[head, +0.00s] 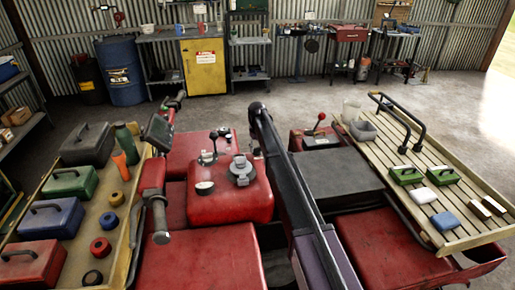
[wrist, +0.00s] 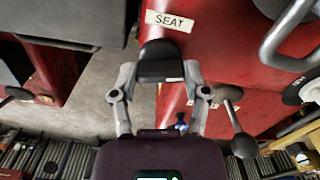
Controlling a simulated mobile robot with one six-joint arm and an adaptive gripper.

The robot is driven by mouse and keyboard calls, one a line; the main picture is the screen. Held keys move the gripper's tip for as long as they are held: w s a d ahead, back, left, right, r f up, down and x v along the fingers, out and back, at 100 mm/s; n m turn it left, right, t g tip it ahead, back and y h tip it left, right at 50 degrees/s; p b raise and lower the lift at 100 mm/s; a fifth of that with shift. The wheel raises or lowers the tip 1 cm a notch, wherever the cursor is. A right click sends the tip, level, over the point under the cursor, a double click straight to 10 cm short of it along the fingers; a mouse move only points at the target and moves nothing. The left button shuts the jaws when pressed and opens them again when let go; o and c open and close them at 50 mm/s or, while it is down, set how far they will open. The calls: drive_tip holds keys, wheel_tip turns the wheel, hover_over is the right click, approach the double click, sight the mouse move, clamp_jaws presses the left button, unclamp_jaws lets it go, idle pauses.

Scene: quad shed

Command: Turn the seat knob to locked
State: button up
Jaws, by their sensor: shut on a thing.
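The seat knob (wrist: 160,62) is a black, rounded block with a pale strip on its lower edge. In the wrist view it sits just below a white label (wrist: 170,21) reading SEAT on the red bodywork. My gripper (wrist: 160,73) has its two grey fingers on either side of the knob, shut on it. The finger pads and the knob's base are partly hidden, and I cannot read a locked mark. In the head view my dark arm crosses the red quad (head: 238,195); the seat knob and my gripper cannot be made out there.
A black ball-ended lever (wrist: 241,140) stands close to the right finger in the wrist view. A grey tubular bar (wrist: 285,45) is at upper right. In the head view, a slatted rack (head: 460,225) lies right and a tray of toolboxes (head: 110,235) left.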

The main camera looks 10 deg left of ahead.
drive_tip(key=shift+m, duration=1.6)
drive_tip(key=o, duration=1.2)
drive_tip(key=shift+f, duration=0.1)
drive_tip(key=shift+c, duration=0.2)
drive_tip(key=shift+n, duration=0.4)
